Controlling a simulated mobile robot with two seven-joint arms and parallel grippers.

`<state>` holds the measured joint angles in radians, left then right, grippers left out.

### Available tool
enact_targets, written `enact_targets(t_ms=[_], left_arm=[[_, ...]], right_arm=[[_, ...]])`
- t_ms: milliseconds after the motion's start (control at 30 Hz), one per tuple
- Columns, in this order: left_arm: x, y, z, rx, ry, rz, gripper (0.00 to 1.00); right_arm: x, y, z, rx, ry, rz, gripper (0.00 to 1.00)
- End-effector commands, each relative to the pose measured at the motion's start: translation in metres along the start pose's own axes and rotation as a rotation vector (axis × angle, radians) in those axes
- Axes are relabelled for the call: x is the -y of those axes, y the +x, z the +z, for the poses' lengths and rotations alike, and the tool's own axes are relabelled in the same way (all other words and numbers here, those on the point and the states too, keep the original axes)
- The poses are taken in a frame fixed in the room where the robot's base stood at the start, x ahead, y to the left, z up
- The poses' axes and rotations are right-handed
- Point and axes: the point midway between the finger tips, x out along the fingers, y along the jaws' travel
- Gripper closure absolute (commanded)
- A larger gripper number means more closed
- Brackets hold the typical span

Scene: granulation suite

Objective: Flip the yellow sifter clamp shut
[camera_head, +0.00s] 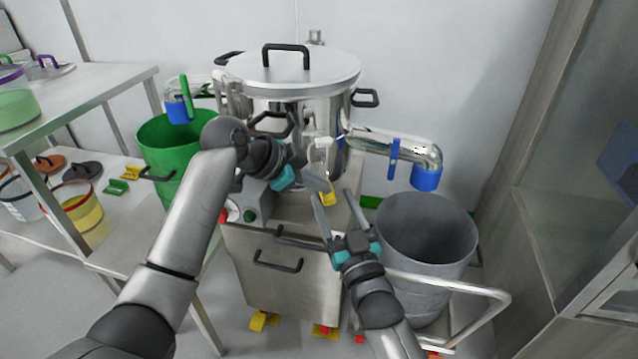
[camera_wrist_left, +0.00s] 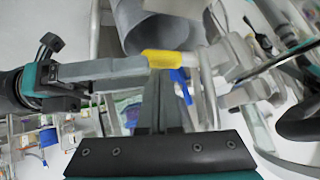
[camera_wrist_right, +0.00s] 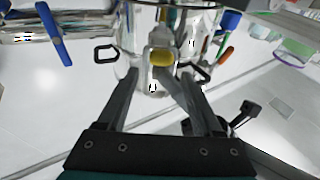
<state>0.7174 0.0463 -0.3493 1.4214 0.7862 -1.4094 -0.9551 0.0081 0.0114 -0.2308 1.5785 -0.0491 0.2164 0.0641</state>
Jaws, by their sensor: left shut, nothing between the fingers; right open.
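The yellow sifter clamp (camera_head: 328,198) is a yellow-tipped lever on a pale bracket at the front of the steel sifter (camera_head: 290,95). It hangs downward. My left gripper (camera_head: 322,186) is shut and empty, its tips just beside the yellow tip. In the left wrist view the yellow clamp tip (camera_wrist_left: 160,58) lies right at the ends of my shut fingers; contact cannot be told. My right gripper (camera_head: 333,205) is open below and in front of the clamp. In the right wrist view the yellow tip (camera_wrist_right: 161,58) appears beyond and between my open fingers.
A grey bin (camera_head: 425,245) stands at the right under a blue-capped spout (camera_head: 405,150). A green bin (camera_head: 180,155) stands left of the sifter. A steel cabinet base (camera_head: 285,265) is below. A steel table (camera_head: 100,85) and shelf with buckets are at the left.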

Motion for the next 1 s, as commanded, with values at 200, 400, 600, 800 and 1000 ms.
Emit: enact_targets(t_ms=[200,400,600,800,1000], left_arm=[[0.0,0.0,0.0,-0.001,0.001,-0.001,1.0],[0.0,0.0,0.0,-0.001,0.001,-0.001,1.0],[0.0,0.0,0.0,-0.001,0.001,-0.001,1.0],[0.0,0.0,0.0,-0.001,0.0,-0.001,1.0],[0.0,0.0,0.0,-0.001,0.0,-0.001,1.0]], right_arm=[[0.0,-0.04,0.001,0.002,0.0,0.0,0.32],[0.0,-0.065,0.0,-0.001,-0.001,0.0,0.32],[0.0,-0.076,0.0,0.003,-0.001,0.0,0.32],[-0.003,-0.084,0.019,0.114,-0.002,0.012,0.32],[-0.01,-0.108,0.059,0.362,-0.004,0.035,0.32]])
